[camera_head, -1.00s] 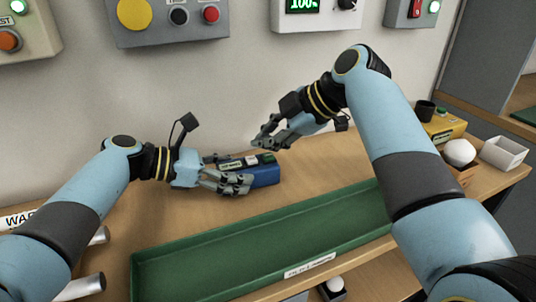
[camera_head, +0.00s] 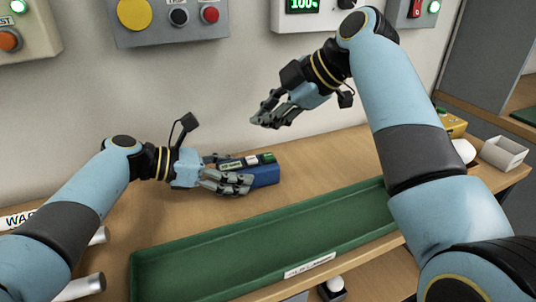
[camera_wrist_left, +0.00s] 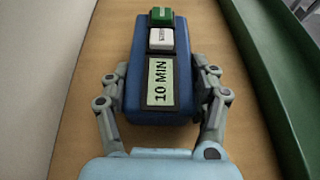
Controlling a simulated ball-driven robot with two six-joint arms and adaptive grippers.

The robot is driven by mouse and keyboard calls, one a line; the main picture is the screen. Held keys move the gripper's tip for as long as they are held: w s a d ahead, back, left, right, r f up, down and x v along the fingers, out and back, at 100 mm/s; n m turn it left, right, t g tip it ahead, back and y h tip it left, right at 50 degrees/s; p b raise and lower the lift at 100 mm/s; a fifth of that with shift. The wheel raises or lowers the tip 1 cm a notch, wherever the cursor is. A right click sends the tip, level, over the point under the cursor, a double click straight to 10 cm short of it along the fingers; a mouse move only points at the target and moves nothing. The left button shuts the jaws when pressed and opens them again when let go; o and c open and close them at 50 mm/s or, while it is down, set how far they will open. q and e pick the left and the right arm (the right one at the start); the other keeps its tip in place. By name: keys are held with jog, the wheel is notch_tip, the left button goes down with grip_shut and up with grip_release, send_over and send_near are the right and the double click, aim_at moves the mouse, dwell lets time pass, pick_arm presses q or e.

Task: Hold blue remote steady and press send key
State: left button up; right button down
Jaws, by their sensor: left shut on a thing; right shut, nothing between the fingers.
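The blue remote (camera_head: 265,178) lies on the wooden bench behind the green tray. In the left wrist view the remote (camera_wrist_left: 190,55) shows a display reading "10 MIN", a white key (camera_wrist_left: 161,39) with lettering too small to read surely, and a green key (camera_wrist_left: 161,15) at its far end. My left gripper (camera_head: 232,172) is shut on the remote's near end, one finger along each side. In the left wrist view its fingers (camera_wrist_left: 161,90) flank the body. My right gripper (camera_head: 262,121) is shut and empty, in the air above the remote and apart from it.
A long green tray (camera_head: 150,268) lies along the front of the bench. Control boxes (camera_head: 165,22) hang on the wall behind.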

pick_arm(q)
jog(key=o, duration=1.4)
